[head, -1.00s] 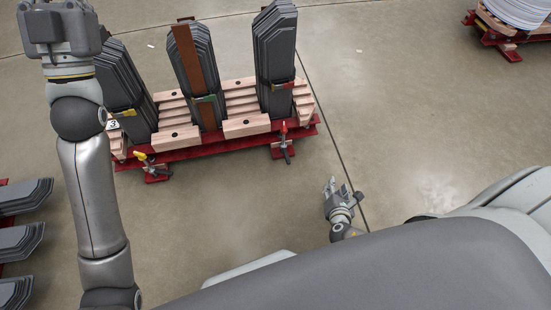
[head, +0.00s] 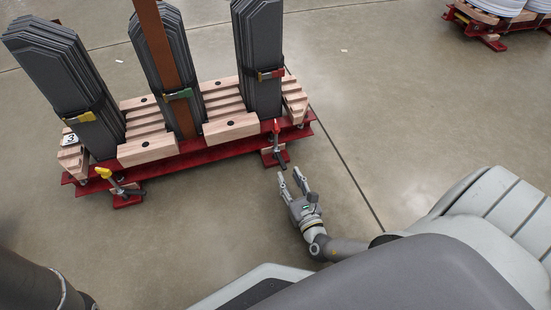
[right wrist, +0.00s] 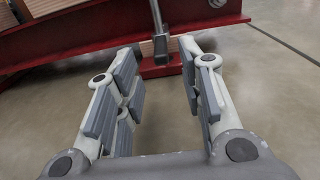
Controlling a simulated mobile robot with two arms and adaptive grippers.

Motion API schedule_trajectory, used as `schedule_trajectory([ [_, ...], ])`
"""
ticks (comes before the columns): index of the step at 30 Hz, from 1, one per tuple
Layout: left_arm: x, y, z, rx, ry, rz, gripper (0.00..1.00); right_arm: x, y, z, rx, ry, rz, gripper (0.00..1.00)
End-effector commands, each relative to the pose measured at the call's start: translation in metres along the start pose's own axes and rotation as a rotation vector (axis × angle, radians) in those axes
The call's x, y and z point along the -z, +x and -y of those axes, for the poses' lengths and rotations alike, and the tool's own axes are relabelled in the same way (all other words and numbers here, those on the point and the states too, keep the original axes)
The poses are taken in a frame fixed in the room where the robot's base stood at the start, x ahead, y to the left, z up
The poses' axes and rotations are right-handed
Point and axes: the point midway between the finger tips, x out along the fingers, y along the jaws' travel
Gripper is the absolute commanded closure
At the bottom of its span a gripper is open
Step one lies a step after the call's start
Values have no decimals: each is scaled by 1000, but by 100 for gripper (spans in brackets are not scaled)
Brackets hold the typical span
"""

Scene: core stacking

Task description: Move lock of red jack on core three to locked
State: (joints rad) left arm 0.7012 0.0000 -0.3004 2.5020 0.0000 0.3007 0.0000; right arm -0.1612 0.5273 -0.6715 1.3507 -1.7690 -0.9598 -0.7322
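Core three (head: 250,145) is a stack of dark plates on pale wooden blocks and a red steel frame, with a "3" label (head: 70,139) at its left end. The red jack (head: 276,128) stands at the right front of the frame, its red-tipped handle pointing up. The position of its lock is too small to tell. My right gripper (head: 290,174) is open and empty, just in front of the red jack. In the right wrist view, the jack's metal rod (right wrist: 158,20) and base appear beyond the open fingertips (right wrist: 160,58). My left gripper is out of view.
A yellow-handled jack (head: 103,172) stands at the frame's left front. Another red frame with white rolls (head: 492,12) is at the back right. The concrete floor (head: 400,110) to the right of core three is clear.

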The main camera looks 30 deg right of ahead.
Motion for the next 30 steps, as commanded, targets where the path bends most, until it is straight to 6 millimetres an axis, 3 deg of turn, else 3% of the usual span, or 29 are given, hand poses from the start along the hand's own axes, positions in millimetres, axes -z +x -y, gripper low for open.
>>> schedule_trajectory([
  [15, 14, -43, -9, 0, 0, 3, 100, 3, 88, 1, 3, 3, 2, 64],
  [21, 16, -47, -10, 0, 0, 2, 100, 1, 101, 1, 3, 2, -1, 64],
  [30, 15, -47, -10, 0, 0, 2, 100, 0, 102, 1, 2, 3, -1, 67],
])
